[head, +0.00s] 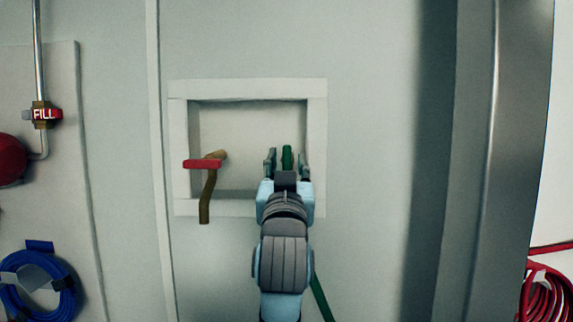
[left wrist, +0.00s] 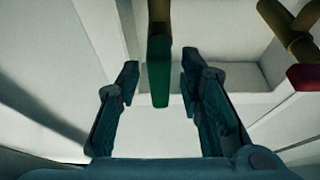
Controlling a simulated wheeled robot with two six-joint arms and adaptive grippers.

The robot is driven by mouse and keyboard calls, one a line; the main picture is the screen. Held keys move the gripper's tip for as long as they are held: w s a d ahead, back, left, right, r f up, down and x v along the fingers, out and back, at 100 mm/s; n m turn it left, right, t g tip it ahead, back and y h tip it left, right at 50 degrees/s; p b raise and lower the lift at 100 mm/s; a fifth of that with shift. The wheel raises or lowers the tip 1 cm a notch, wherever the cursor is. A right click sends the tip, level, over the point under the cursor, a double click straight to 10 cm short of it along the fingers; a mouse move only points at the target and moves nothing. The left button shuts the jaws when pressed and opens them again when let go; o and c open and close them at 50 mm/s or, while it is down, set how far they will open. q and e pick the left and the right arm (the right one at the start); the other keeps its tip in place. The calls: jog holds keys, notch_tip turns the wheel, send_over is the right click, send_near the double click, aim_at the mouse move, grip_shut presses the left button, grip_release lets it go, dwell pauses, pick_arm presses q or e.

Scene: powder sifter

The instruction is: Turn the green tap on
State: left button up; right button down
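The green tap handle (head: 287,157) is in the wall recess, on its right side, and is mostly hidden by my left gripper in the head view. In the left wrist view the green handle (left wrist: 159,72) hangs from a brass body (left wrist: 159,20). My left gripper (head: 286,164) is open, with one finger on each side of the handle. In the left wrist view the gripper (left wrist: 160,75) shows a gap between each finger and the handle. My right gripper is not in view.
A brass tap with a red handle (head: 202,164) is left of my gripper in the same white-framed recess (head: 247,86). A green hose (head: 321,299) runs down behind my arm.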

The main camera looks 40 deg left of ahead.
pick_arm(q)
jog(key=v, duration=0.7)
jog(key=shift+d, duration=0.15)
jog(key=shift+f, duration=0.1)
